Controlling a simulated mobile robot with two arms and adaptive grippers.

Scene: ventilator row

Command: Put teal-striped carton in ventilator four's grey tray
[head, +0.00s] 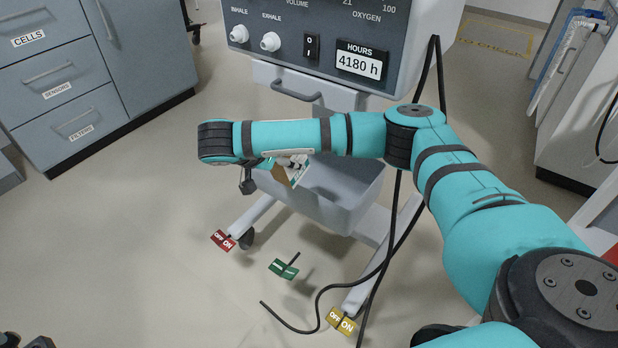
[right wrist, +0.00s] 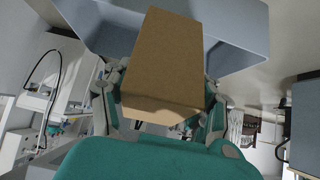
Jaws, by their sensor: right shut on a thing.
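The carton (head: 284,174) shows in the head view as a small brown and white box with a bit of teal, partly hidden under my right arm. In the right wrist view the carton (right wrist: 163,62) shows plain brown faces. My right gripper (right wrist: 163,98) is shut on it, one finger on each side. The ventilator's grey tray (head: 345,208) is an open bin below the hanging handle. The carton is in front of the tray's left part in the head view; its height above the tray is unclear. The tray (right wrist: 240,35) also shows behind the carton.
The ventilator (head: 330,40) reads 4180 h. Red (head: 223,240), green (head: 284,269) and yellow (head: 341,320) tags are near its base, with black cables (head: 318,310). Blue-grey drawers (head: 60,90) stand left. A dark part, possibly my left gripper (head: 25,341), is cut off bottom left.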

